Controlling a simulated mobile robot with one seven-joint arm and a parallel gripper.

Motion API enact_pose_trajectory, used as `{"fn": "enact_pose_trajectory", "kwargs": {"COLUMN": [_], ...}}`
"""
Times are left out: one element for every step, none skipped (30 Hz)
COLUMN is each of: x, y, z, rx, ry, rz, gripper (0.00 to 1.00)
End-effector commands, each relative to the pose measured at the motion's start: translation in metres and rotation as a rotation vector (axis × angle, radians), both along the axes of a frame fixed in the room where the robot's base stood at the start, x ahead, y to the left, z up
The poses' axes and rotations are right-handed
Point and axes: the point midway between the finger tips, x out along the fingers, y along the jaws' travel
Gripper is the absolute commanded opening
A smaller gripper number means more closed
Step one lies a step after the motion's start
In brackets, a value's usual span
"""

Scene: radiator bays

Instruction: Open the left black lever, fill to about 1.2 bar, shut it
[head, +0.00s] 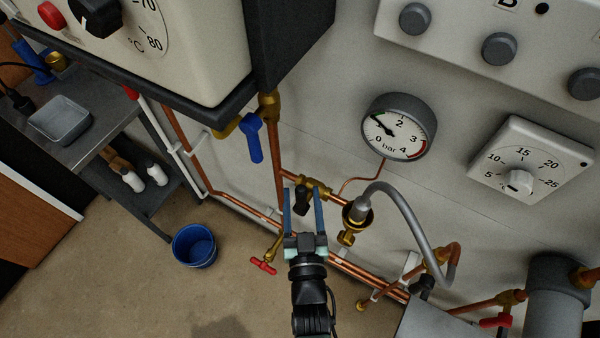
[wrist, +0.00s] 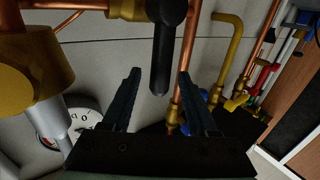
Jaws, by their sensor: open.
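The left black lever (head: 301,198) sits on a brass valve (head: 316,188) in a copper pipe, left of the grey hose. My gripper (head: 303,192) is open, with one finger on each side of the lever. In the wrist view the lever (wrist: 166,60) hangs between the spread fingertips (wrist: 160,75), with a visible gap on both sides. In the wrist view only part of the gauge (wrist: 84,122) shows. Another black lever (head: 424,284) sits further right.
A blue lever (head: 251,138) hangs under the boiler casing (head: 200,50). A red tap handle (head: 263,266) is low on the left of my gripper. The grey hose (head: 408,208) loops at the right. A blue bucket (head: 194,247) stands on the floor, left of the pipes.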

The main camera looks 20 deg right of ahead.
Motion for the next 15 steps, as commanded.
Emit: {"fn": "enact_pose_trajectory", "kwargs": {"x": [0.01,0.014,0.02,0.024,0.027,0.031,0.034,0.037,0.04,0.042,0.043,0.045,0.046,0.046,0.047], "y": [-0.003,-0.005,-0.006,-0.008,-0.009,-0.011,-0.011,-0.012,-0.013,-0.014,-0.014,-0.015,-0.015,-0.015,-0.015], "z": [0.002,0.003,0.002,0.002,0.002,0.001,0.001,0.001,0.001,0.0,0.0,0.0,0.0,0.0,-0.001], "rx": [0.0,-0.001,0.0,-0.001,0.0,0.0,0.001,0.0,0.001,0.001,0.001,0.001,0.001,0.001,0.001], "ry": [-0.001,-0.002,-0.001,-0.002,-0.001,-0.001,-0.001,-0.002,-0.001,0.0,-0.001,-0.001,-0.001,0.0,0.0], "rz": [0.0,0.0,0.0,0.0,0.0,0.0,0.0,0.0,0.0,0.0,0.0,0.0,0.0,0.0,0.001], "gripper": [0.59,0.59,0.59,0.59,0.59,0.59,0.59,0.59,0.59,0.59,0.59,0.59,0.59,0.59,0.59]}}
